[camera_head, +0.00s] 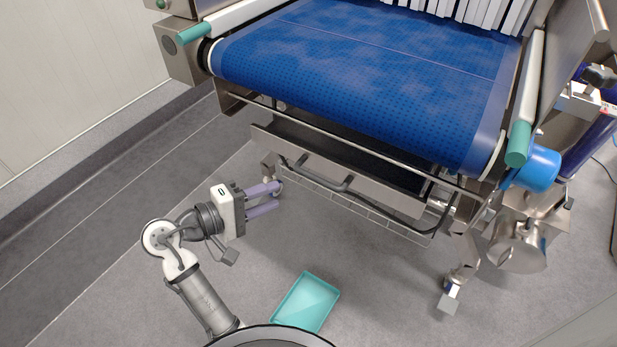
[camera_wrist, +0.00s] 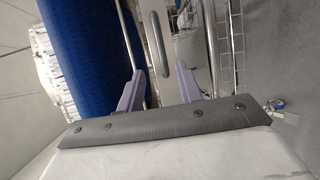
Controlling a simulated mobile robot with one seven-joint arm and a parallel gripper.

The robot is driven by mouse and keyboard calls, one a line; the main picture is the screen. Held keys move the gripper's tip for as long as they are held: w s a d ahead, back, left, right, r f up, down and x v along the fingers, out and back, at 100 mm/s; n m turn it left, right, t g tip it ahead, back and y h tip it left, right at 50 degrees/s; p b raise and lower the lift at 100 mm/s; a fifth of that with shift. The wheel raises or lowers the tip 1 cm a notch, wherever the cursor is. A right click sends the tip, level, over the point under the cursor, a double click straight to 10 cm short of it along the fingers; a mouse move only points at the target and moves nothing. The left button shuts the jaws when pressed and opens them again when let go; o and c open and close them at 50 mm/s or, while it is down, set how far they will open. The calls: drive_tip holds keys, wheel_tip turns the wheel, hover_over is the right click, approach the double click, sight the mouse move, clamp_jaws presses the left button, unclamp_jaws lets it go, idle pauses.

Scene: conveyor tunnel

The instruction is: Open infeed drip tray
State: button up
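The infeed drip tray (camera_head: 385,193) is a metal tray under the front of the blue belt, with little or no visible pull-out. A dark bar handle (camera_head: 325,180) runs along its front; it also shows in the wrist view (camera_wrist: 155,47), beyond and between the fingertips. My gripper (camera_head: 280,196) has two purple fingers spread apart with nothing between them. It is at the left end of the tray front, near the handle's left end; whether it touches anything there I cannot tell. The fingers also show in the wrist view (camera_wrist: 160,72).
The blue conveyor belt (camera_head: 350,70) overhangs the tray. A wire rack (camera_head: 360,213) hangs below the handle. A teal bin (camera_head: 306,303) lies on the floor in front. A blue motor (camera_head: 538,170) and metal legs stand at the right. The floor before the tray is otherwise clear.

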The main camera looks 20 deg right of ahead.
sight(313, 180)
drive_tip(key=p+x, duration=0.1)
drive_tip(key=x, duration=1.1)
drive_tip(key=shift+w+d+f, duration=0.15)
drive_tip(key=shift+d, duration=0.2)
drive_tip(key=shift+c, duration=0.4)
clamp_jaws()
